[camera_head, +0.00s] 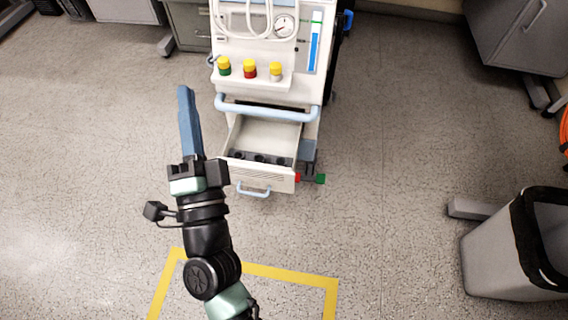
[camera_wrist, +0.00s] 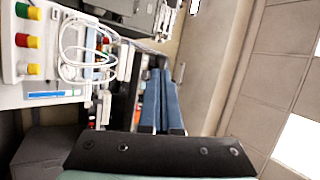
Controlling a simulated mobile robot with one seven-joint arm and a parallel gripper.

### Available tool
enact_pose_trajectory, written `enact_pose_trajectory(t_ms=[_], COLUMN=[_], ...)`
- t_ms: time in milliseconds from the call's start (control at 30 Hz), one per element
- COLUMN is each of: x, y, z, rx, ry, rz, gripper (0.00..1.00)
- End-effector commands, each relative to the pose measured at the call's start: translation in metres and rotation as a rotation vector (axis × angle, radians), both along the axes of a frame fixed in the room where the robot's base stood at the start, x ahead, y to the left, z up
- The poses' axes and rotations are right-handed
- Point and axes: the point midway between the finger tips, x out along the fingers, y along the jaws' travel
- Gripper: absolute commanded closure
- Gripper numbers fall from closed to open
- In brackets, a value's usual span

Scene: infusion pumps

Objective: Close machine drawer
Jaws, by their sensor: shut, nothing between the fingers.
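The machine (camera_head: 262,60) is a white medical cart with a gauge, yellow-topped knobs and a light blue front handle bar. Its drawer (camera_head: 262,178) is pulled out toward me below that bar, with a light blue handle (camera_head: 254,190) on its front and dark round holders inside. My gripper (camera_head: 184,92) is shut and empty, its blue fingers together, pointing forward just left of the open drawer and apart from it. In the wrist view my gripper (camera_wrist: 160,75) shows its fingers closed. Part of the machine (camera_wrist: 35,50) appears sideways at the left there; the drawer is not in that view.
A grey bin (camera_head: 512,255) with a black rim stands at the lower right. Grey cabinets (camera_head: 520,35) stand at the back right. Yellow tape (camera_head: 290,275) marks the floor in front of the drawer. The floor between the drawer and the bin is clear.

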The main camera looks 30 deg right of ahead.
Motion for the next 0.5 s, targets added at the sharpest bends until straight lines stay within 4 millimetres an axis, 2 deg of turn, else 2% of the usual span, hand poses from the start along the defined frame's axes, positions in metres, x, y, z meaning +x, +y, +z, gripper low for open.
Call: enact_pose_trajectory(t_ms=[33,167,200,300,400,500], x=[-0.005,-0.024,-0.031,-0.052,-0.074,-0.092], y=[-0.006,-0.025,-0.03,-0.044,-0.055,-0.063], z=[-0.057,-0.154,-0.184,-0.254,-0.311,-0.349], rx=[0.049,0.177,0.215,0.301,0.368,0.413], ry=[0.033,0.104,0.127,0.182,0.229,0.262], rz=[-0.016,-0.075,-0.097,-0.159,-0.218,-0.267], gripper=[1.0,1.0,1.0,1.0,1.0,1.0])
